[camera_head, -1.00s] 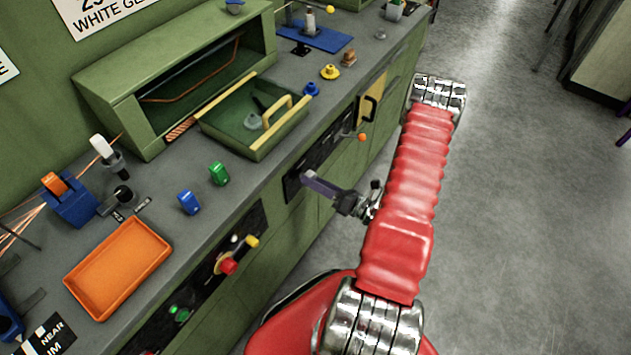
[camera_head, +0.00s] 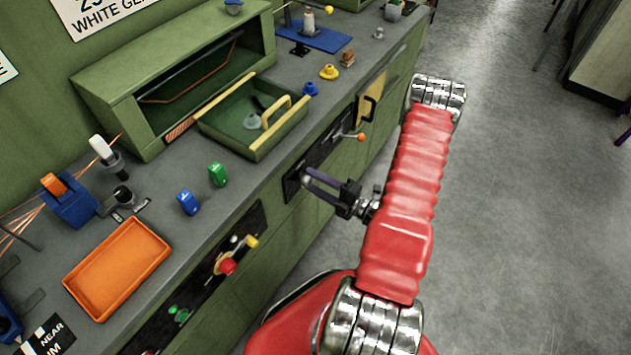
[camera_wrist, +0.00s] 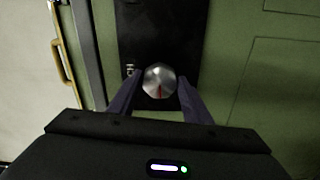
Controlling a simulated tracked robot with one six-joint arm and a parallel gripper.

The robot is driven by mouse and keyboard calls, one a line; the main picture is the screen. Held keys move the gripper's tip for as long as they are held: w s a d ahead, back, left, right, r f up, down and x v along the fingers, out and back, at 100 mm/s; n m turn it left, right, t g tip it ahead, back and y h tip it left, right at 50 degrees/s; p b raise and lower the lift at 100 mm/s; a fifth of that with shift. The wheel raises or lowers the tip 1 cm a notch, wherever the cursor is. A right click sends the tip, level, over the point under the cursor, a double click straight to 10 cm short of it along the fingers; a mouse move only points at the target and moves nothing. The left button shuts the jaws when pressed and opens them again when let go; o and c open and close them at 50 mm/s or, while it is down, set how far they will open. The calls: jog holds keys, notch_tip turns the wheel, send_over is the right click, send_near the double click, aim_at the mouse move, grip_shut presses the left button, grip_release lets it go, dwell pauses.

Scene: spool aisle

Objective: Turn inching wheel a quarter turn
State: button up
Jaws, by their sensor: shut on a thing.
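The inching wheel is a round silver knob with a red line on its face. It sits on a black panel on the bench front and shows in the wrist view (camera_wrist: 158,75). The red line runs from near its middle down toward my gripper's body. In the wrist view, my gripper (camera_wrist: 159,88) has one dark finger at each side of the wheel and is shut on it. In the head view, my gripper (camera_head: 307,178) reaches left to the black panel (camera_head: 293,186), both fingers showing one above the other. The wheel is mostly hidden there by the fingers.
An orange-tipped lever (camera_head: 361,137) and a yellow handle (camera_head: 370,106) stick out beyond my gripper. A red knob (camera_head: 228,266) is on the nearer panel. An open green drawer (camera_head: 290,127) and an orange tray (camera_head: 75,285) are on the bench. The floor to the right is clear.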

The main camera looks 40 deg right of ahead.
jog(key=shift+d+f+m, duration=0.1)
jog(key=shift+f+m, duration=0.05)
jog(key=shift+m, duration=0.75)
jog(key=o, duration=1.1)
jog(key=shift+c, duration=0.2)
jog(key=shift+s, duration=0.1)
jog(key=v, duration=1.3)
jog(key=shift+s, duration=0.25)
jog(key=shift+d, duration=0.1)
